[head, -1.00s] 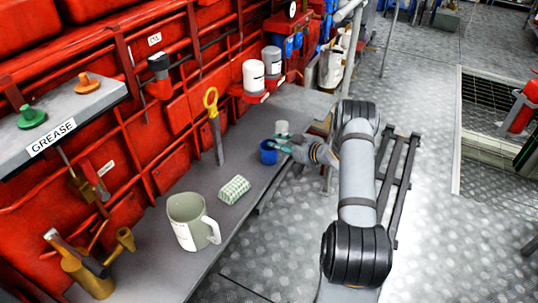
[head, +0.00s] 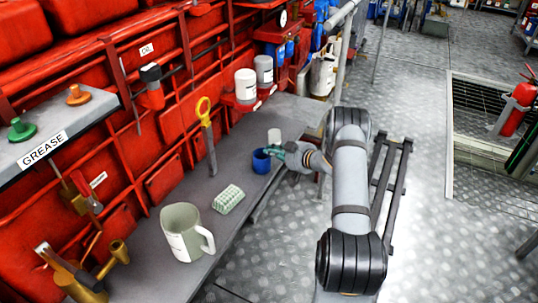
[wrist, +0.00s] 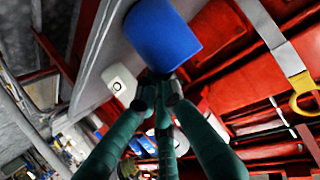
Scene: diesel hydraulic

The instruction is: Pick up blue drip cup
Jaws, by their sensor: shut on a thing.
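The blue drip cup (head: 261,161) is at the right edge of the grey bench (head: 175,195) in the head view. In the wrist view the blue cup (wrist: 165,38) fills the top middle, just past the fingertips. My gripper (head: 276,151) reaches in from the right, its green fingers shut on the cup's side. In the wrist view my gripper (wrist: 163,88) has its fingertips together against the cup. I cannot tell whether the cup touches the bench or hangs just above it.
A small white cup (head: 274,136) stands just behind the blue cup. A green-white checked block (head: 228,199), a large pale mug (head: 182,232) and a yellow-handled tool (head: 206,130) are further left. A red panelled wall (head: 165,125) borders the bench. The floor on the right is mostly open.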

